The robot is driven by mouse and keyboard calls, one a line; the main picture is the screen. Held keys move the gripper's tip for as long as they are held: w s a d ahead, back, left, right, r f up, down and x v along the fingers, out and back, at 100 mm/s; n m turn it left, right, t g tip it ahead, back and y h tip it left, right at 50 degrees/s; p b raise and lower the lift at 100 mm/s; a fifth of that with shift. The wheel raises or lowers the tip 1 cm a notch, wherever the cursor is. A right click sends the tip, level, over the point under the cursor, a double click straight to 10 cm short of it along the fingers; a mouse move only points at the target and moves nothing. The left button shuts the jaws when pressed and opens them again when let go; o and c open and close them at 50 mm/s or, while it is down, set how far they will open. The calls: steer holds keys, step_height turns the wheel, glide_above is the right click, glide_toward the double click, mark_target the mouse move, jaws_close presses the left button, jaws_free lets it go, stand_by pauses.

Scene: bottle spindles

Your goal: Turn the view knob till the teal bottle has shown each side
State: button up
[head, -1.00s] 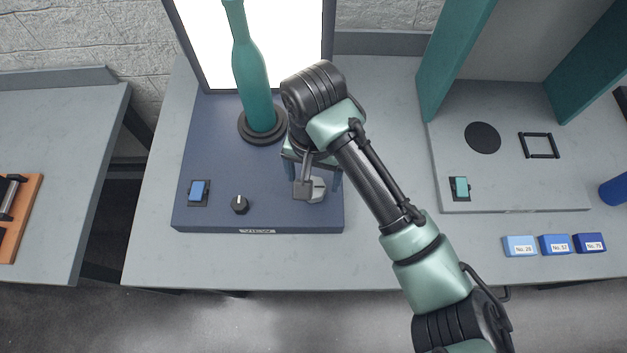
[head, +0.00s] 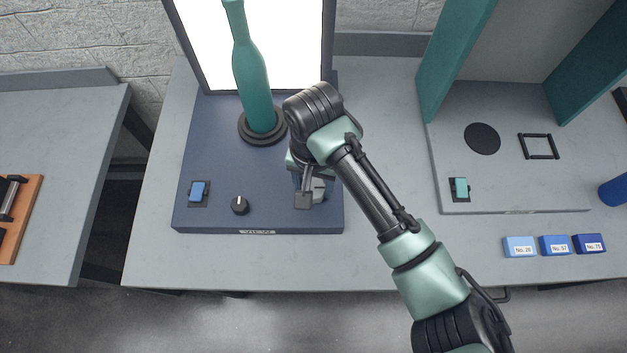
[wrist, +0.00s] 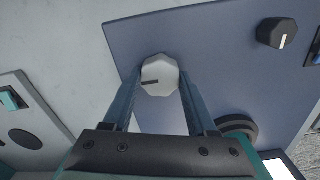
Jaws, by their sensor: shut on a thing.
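The teal bottle (head: 253,85) stands upright on a round dark spindle (head: 262,128) at the back of the blue base, before a bright white panel. A light grey faceted knob (wrist: 160,75) with a dark pointer line sits on the base's front right part. It is partly hidden by my wrist in the head view (head: 320,190). My gripper (wrist: 159,82) is shut on this knob, one blue finger on each side of it. In the wrist view the knob's pointer line points left.
A black knob (head: 240,205) and a blue switch (head: 198,192) sit on the base's front left, with a VIEW label (head: 257,231) at the front edge. At right are a teal-walled booth (head: 455,60) and several numbered blue blocks (head: 520,246).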

steer(key=shift+c, duration=0.8)
steer(key=shift+n, duration=0.4)
steer(key=shift+n+p, duration=0.45)
steer(key=shift+n, duration=0.45)
steer(key=shift+n+p, duration=0.3)
steer(key=shift+n, duration=1.5)
steer(key=o, duration=1.4)
steer(key=shift+c, duration=0.2)
